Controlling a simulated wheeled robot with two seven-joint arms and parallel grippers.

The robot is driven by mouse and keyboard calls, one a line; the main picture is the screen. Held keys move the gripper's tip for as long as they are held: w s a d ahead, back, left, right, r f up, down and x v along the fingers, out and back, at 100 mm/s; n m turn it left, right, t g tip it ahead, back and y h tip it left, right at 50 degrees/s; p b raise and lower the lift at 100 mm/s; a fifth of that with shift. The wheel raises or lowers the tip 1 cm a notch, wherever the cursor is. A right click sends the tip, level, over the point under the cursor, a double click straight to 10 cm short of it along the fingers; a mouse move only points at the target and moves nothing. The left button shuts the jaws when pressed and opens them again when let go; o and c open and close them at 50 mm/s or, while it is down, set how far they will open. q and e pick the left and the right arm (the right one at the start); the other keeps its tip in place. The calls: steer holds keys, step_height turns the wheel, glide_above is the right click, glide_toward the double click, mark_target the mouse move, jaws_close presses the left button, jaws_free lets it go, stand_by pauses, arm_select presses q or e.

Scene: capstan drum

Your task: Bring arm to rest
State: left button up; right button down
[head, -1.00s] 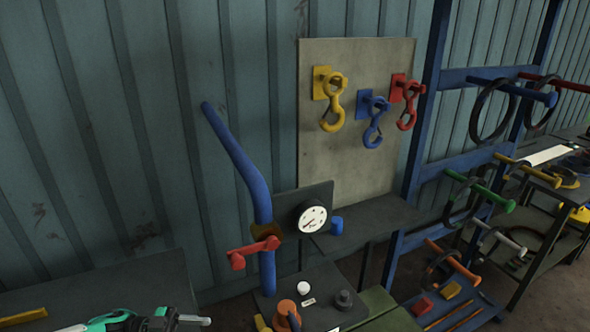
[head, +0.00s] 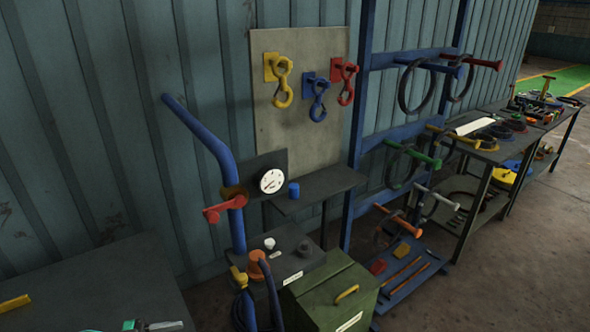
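Neither of my grippers shows in the head view, and no part of my arms can be made out. A blue bent pipe (head: 208,140) rises in front of the wall. A red lever handle (head: 224,208) sits across its lower part. Beside the pipe is a round white gauge (head: 271,181) on a dark panel. Whether any of these is the arm named in the task, I cannot tell.
A dark table (head: 90,285) is at the lower left. A green box (head: 335,291) with a yellow handle stands at the lower middle. A blue rack (head: 360,130) holds coloured pegs and hoops. Open floor (head: 500,275) lies at the right.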

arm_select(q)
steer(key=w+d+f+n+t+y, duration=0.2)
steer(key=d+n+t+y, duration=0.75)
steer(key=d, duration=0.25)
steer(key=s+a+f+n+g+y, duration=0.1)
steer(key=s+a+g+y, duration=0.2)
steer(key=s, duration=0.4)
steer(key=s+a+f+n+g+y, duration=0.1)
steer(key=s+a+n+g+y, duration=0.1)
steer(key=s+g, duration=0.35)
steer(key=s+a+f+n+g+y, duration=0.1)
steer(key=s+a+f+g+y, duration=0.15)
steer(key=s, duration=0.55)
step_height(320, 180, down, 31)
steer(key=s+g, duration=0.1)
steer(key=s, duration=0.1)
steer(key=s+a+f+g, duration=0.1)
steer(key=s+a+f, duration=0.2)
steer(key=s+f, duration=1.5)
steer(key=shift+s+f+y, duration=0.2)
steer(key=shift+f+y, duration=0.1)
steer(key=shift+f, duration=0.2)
